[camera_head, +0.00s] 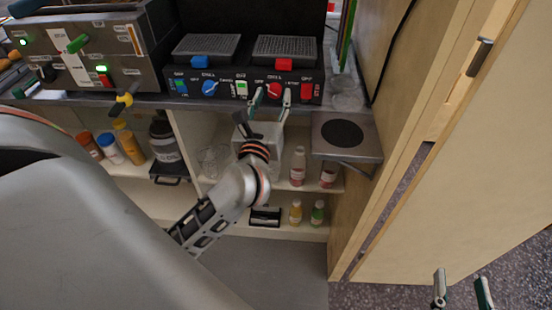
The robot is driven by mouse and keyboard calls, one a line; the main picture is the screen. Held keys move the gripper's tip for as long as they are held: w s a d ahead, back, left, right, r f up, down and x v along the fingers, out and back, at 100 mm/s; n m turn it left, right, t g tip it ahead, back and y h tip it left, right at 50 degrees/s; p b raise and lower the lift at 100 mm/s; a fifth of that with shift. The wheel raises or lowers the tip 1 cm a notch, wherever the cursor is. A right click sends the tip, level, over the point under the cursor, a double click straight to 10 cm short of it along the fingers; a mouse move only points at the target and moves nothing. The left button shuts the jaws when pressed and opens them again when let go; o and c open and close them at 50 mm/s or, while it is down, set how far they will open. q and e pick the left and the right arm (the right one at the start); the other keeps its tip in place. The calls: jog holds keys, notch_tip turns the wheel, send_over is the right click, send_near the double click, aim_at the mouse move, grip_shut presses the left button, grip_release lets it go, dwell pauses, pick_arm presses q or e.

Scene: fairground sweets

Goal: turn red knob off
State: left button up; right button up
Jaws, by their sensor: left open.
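The red knob (275,90) is on the black front panel (224,89) of the twin-plate appliance, towards its right side. Small white lettering surrounds it; I cannot tell which setting its pointer is at. My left gripper (272,96) reaches up to the panel from below. It is open, with one finger on each side of the red knob. I cannot tell whether the fingers touch it. My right gripper (462,288) is at the bottom right, far from the panel; its two fingers are apart and nothing shows between them.
A metal machine (128,50) stands left. Bottles fill shelves below. A hotplate shelf (342,133) and wooden wall (400,150) are at right.

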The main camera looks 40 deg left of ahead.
pick_arm(q)
jog(key=m+p, duration=0.1)
jog(key=m, duration=0.1)
jog(key=m+p, duration=0.2)
jog(key=m, duration=0.1)
jog(key=r+m+p, duration=0.1)
jog(key=m+p, duration=0.1)
jog(key=shift+m+g+h, duration=0.3)
jog(key=shift+g, duration=0.1)
jog(key=s+d+r+m+t+h+p, duration=0.25)
jog(key=s+d+m+t+h, duration=0.3)
jog(key=s+d+m, duration=0.8)
jog(key=s+d+f+m+g+h+p, duration=0.1)
jog(key=s+f+m+g+h, duration=0.1)
jog(key=f+m, duration=0.5)
jog(key=s+d+f+m+g+h+p, duration=0.1)
jog(key=s+d+f+m+g, duration=0.1)
jog(key=f+m, duration=0.6)
jog(key=s+d+f+m+g+h+p, duration=0.1)
jog(key=s+d+f+m+g+h, duration=0.1)
jog(key=f+m+g, duration=0.3)
notch_tip(320, 180, down, 3)
jog(key=s+m, duration=0.1)
jog(key=m, duration=0.2)
jog(key=shift+s+g+h, duration=0.3)
jog(key=shift+g+h, duration=0.05)
pick_arm(e)
notch_tip(320, 180, up, 20)
jog(key=t, duration=0.2)
jog(key=shift+w+n+y, duration=0.4)
